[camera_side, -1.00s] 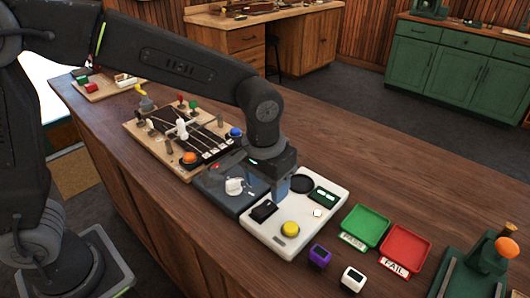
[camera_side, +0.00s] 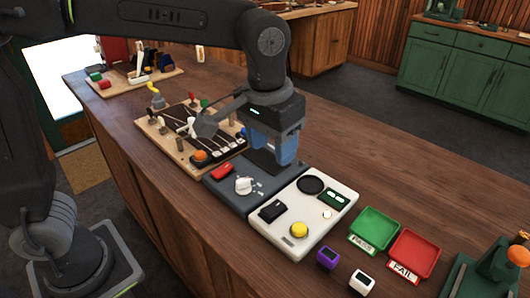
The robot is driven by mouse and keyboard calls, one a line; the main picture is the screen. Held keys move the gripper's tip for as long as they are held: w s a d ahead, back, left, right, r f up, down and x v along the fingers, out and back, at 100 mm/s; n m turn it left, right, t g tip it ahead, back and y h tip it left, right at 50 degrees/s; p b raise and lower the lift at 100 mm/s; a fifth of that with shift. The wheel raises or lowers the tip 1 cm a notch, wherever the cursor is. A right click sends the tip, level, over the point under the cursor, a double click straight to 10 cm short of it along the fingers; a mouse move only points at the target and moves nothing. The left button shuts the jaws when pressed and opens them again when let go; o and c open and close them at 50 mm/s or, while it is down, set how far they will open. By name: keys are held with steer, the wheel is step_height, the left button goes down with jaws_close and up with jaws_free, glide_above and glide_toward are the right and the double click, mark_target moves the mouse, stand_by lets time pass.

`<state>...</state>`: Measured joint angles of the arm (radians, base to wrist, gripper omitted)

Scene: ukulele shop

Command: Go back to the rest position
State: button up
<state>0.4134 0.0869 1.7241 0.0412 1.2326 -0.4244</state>
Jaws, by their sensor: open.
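My gripper (camera_side: 275,158) hangs at the end of my arm, pointing down over the back edge of the dark grey panel (camera_side: 238,196). Its blue-tipped fingers are apart and I see nothing held between them. Its height above the bench is hard to tell from this side. On the dark panel, a white knob-like piece (camera_side: 243,185) and a red block (camera_side: 222,172) show clear of the gripper. The white panel (camera_side: 318,222) beside it carries a yellow button (camera_side: 299,230), a black switch (camera_side: 272,210) and a round black pad (camera_side: 311,184).
A wooden board (camera_side: 160,136) with levers and knobs lies left of my gripper. A green tray (camera_side: 375,226) and a red tray (camera_side: 414,250) sit to the right. Purple (camera_side: 328,257) and white (camera_side: 362,282) small blocks lie in front. The bench behind the panels is clear.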

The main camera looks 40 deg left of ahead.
steer(key=s+a+f+t, duration=0.2)
steer(key=s+a+t, duration=0.2)
steer(key=s+a, duration=0.9)
steer(key=shift+s+a+f, duration=0.15)
steer(key=shift+s+a, duration=0.2)
steer(key=shift+a, duration=0.5)
stand_by(0.7)
